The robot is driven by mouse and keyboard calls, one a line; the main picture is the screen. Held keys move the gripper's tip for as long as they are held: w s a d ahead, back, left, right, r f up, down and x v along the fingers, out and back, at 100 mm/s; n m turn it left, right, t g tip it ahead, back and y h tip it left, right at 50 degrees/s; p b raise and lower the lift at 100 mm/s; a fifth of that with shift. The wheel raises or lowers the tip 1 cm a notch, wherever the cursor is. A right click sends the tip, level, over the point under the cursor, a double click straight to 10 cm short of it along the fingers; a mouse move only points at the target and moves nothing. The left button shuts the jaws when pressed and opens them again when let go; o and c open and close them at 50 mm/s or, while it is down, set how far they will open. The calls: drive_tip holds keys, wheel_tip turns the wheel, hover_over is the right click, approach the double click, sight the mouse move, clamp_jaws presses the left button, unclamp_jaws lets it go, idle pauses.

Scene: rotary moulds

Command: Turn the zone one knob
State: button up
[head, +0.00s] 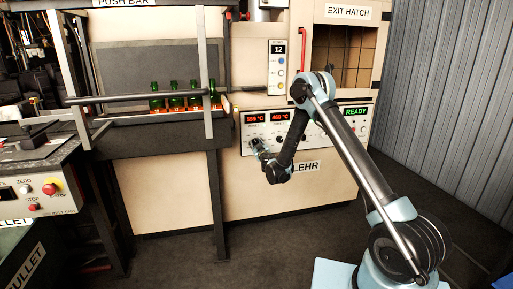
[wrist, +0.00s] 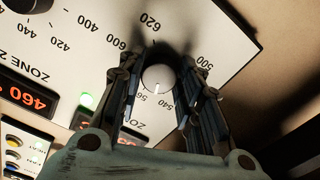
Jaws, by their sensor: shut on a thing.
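The zone one knob (wrist: 157,78) shows in the wrist view as a round, pale-capped knob with a short white mark. The mark points down in the picture, towards the printed 540 to 560 side of the dial. My gripper (wrist: 160,66) has its two fingers closed on either side of the knob. In the head view my gripper (head: 259,148) is at the left end of the lehr's white control panel (head: 318,142), below the left red temperature display (head: 264,118). There the knob is hidden by my gripper.
The zone 2 dial (wrist: 30,5) and its red 460 display (wrist: 28,97) are close by on the panel. A lit green lamp (wrist: 87,100) is beside my gripper. Green bottles (head: 174,97) stand on the conveyor behind the push bar (head: 130,98).

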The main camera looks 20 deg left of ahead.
drive_tip(key=shift+n, duration=2.1)
drive_tip(key=o, duration=1.1)
drive_tip(key=shift+c, duration=0.2)
drive_tip(key=v, duration=0.7)
drive_tip(key=shift+s+d, duration=0.2)
